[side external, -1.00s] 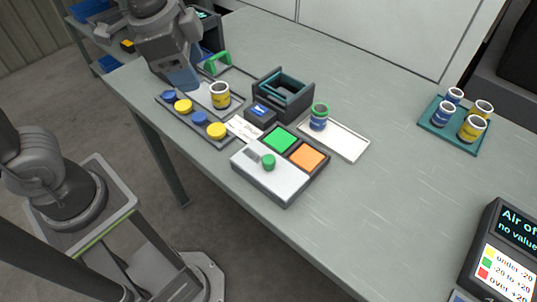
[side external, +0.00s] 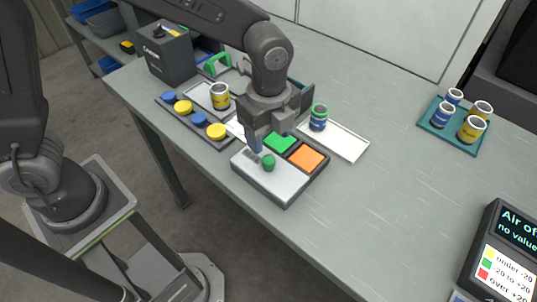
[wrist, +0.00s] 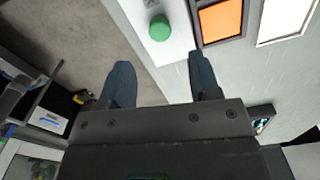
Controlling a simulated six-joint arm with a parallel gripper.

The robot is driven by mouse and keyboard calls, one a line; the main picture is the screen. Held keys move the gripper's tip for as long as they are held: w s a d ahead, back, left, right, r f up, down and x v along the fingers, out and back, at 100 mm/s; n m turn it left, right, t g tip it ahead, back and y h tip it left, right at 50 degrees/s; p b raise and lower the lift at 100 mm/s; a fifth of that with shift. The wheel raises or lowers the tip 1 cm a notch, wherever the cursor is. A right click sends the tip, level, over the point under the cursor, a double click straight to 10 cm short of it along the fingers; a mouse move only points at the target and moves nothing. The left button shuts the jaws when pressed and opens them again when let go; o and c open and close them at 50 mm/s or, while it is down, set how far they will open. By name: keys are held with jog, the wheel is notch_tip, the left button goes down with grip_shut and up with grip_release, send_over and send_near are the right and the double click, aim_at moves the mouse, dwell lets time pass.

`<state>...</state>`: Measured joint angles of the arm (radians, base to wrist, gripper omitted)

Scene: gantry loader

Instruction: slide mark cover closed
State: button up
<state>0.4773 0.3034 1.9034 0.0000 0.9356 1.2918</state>
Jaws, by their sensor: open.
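The mark cover (side external: 283,187) is a light grey plate with a green knob (side external: 268,163). It lies over the front part of a dark tray, beside a green pad (side external: 281,143) and an orange pad (side external: 306,158) that are uncovered. My gripper (side external: 257,146) is open and empty, just behind and above the knob in the side view. In the wrist view, my gripper (wrist: 160,80) has its fingers apart, with the knob (wrist: 159,28) and cover (wrist: 172,52) beyond the fingertips. My arm hides part of the table behind the tray.
A white tray (side external: 348,146) with a blue-and-green can (side external: 318,118) stands right of the cover. A rack of blue and yellow lids (side external: 216,131) is at left. A teal tray (side external: 435,128) of cans stands far right.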

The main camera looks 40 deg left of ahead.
aim_at(269, 159)
notch_tip(269, 159, down, 7)
jog(key=shift+f, duration=0.1)
jog(key=shift+c, duration=0.4)
grip_shut()
dwell(0.4)
